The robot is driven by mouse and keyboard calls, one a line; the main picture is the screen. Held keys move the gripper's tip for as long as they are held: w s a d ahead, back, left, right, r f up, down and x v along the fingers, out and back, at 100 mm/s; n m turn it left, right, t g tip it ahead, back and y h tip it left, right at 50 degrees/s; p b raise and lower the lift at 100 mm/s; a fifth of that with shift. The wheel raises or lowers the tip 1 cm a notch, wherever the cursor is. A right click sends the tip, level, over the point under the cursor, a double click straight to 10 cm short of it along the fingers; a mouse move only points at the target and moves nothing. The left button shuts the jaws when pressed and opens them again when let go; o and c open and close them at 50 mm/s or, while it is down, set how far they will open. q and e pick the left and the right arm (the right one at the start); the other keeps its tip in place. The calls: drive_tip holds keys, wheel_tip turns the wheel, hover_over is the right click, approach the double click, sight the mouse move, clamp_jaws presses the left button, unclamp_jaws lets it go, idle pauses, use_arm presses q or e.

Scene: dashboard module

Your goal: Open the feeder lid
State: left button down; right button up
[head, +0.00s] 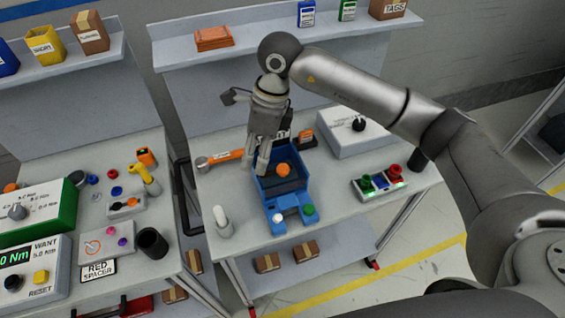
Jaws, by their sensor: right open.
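The blue feeder (284,211) stands on the middle workbench, with a white and a green button on its low front part. Its upper part has a dark area with an orange round knob (283,170) above it. I cannot tell clearly whether the lid is shut. My right gripper (262,165) comes down from above at the feeder's back left, with its fingers pointing down just left of the orange knob. Its fingers are apart and nothing shows between them. It partly hides the feeder's back and a label behind it. My left gripper is not in view.
A button box (378,186) and a white box with a black knob (350,134) are at right. A crowded bench (130,262) stands at left.

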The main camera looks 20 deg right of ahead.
sight(283, 167)
drive_tip(key=w+d+r+h, duration=0.1)
drive_tip(key=w+d+h, duration=0.15)
drive_tip(key=d, duration=0.45)
drive_tip(key=shift+h, duration=0.25)
drive_tip(key=f+p, duration=0.1)
drive_tip(key=f, duration=0.2)
drive_tip(key=f+p, duration=0.1)
drive_tip(key=f, duration=0.2)
drive_tip(key=f+p, duration=0.2)
drive_tip(key=f, duration=0.1)
drive_tip(key=shift+s+a+f, duration=0.3)
drive_tip(key=shift+f, duration=0.45)
drive_tip(key=shift+c, duration=0.4)
clamp_jaws()
